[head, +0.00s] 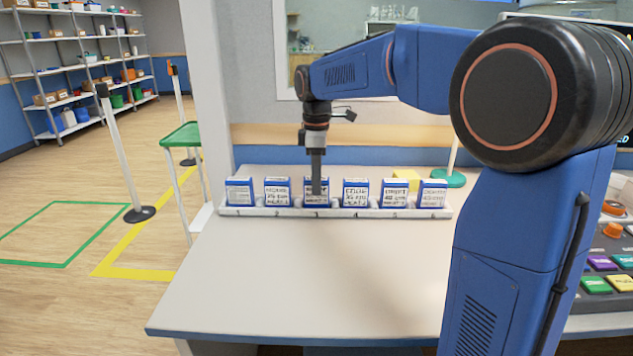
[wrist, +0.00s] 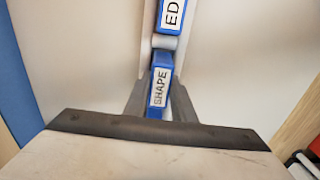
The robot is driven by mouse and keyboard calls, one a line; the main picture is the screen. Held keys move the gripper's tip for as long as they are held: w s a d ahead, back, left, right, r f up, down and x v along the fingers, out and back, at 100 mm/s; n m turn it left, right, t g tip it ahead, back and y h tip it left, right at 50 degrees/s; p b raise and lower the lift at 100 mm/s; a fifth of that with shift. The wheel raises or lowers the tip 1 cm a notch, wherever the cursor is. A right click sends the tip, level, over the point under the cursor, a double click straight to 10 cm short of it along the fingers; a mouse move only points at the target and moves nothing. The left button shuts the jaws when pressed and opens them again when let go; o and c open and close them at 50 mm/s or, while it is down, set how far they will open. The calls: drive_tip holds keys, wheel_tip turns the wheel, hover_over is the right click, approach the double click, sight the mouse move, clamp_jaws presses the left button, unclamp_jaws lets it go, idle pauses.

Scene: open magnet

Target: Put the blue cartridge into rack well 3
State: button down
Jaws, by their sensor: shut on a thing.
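A white rack (head: 232,211) lies along the back of the table and holds a row of blue cartridges with white labels. My gripper (head: 316,184) points straight down at the third cartridge from the left (head: 317,200) and is shut on it. This cartridge stands upright, level with its neighbours, in line with the row. In the wrist view, my gripper (wrist: 160,108) has its fingers on both sides of a blue cartridge (wrist: 158,88) whose label reads "SHAPE". Another blue cartridge (wrist: 172,14) is beyond it. The cartridge's lower end is hidden.
Other cartridges stand close on both sides, such as the second (head: 277,192) and fourth (head: 356,193) from the left. A yellow block (head: 406,175) and a green round base (head: 450,180) are behind the rack. The table (head: 300,275) in front is clear. A button panel (head: 606,262) is at right.

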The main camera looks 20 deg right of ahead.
drive_tip(key=shift+f, duration=0.15)
drive_tip(key=c, duration=1.5)
unclamp_jaws()
wheel_tip(320, 180, up, 12)
drive_tip(key=shift+r, duration=0.1)
